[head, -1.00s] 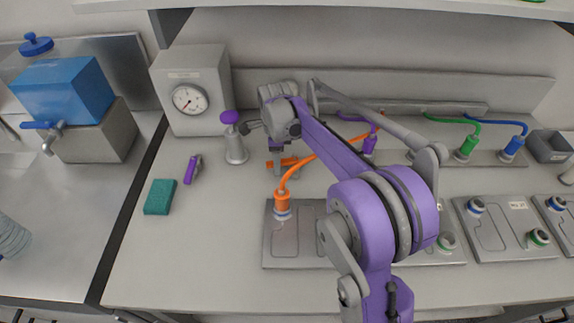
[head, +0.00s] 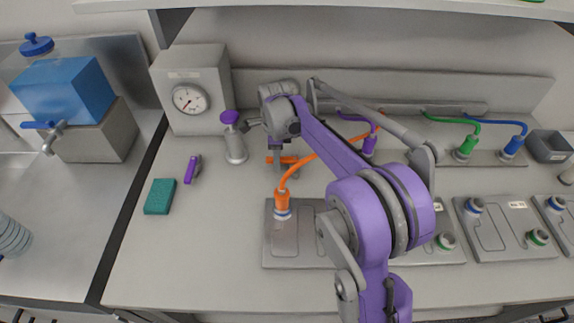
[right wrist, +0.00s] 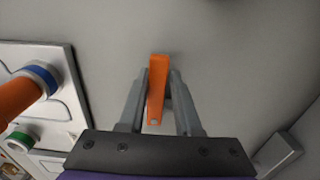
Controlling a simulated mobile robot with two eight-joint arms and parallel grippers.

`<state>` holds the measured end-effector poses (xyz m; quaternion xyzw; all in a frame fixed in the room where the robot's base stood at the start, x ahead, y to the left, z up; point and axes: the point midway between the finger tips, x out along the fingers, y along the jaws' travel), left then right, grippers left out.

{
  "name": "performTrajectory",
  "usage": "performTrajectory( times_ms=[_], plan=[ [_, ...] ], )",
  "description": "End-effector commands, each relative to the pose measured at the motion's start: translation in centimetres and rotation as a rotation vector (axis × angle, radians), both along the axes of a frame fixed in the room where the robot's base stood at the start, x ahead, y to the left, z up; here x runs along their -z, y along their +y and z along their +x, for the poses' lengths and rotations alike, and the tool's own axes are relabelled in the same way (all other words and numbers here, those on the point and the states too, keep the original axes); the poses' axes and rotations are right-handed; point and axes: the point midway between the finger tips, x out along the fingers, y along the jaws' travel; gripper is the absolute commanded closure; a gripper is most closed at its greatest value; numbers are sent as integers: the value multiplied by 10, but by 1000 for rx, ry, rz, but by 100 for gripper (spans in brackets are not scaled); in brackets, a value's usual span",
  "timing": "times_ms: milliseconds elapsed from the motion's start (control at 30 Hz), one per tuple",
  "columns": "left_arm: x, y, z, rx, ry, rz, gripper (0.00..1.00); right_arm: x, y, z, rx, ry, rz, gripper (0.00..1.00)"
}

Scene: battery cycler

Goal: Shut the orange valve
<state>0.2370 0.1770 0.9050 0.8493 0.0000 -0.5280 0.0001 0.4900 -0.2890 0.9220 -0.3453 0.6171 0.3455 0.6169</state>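The orange valve handle (head: 281,160) is at the back of the bench, left of the orange hose, partly hidden by my right arm. In the right wrist view the handle (right wrist: 156,92) is a slim orange bar lying lengthwise between the two grey fingers of my right gripper (right wrist: 158,75). The fingers are close on both sides of it, with a thin gap seeming to show on the right. I cannot tell whether they press on it. In the head view my right gripper (head: 280,150) is right at the valve. My left gripper is out of view.
An orange plug and hose (head: 283,200) stand just in front of the valve, on a grey plate (head: 290,238). A purple-topped grey fitting (head: 235,150) stands close on the left, before a gauge box (head: 190,65). A green block (head: 160,197) and purple tool (head: 192,169) lie farther left.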

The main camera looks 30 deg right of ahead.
Motion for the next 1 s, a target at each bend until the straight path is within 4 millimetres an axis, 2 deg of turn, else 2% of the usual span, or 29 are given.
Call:
performTrajectory(
  times_ms=[167, 233, 267, 567, 1000],
  plan=[
    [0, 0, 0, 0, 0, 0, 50, 0, -1, 1, 0, -1, -1, 71],
    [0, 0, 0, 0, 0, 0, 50, 0, -1, 1, 0, -2, -1, 59],
    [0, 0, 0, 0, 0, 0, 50, 0, -1, 1, 0, -2, -1, 56],
    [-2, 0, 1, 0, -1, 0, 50, -2, -1, 1, 0, -1, -1, 56],
    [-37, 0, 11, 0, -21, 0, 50, -52, -2, 4, 0, -3, -1, 56]
  ],
)
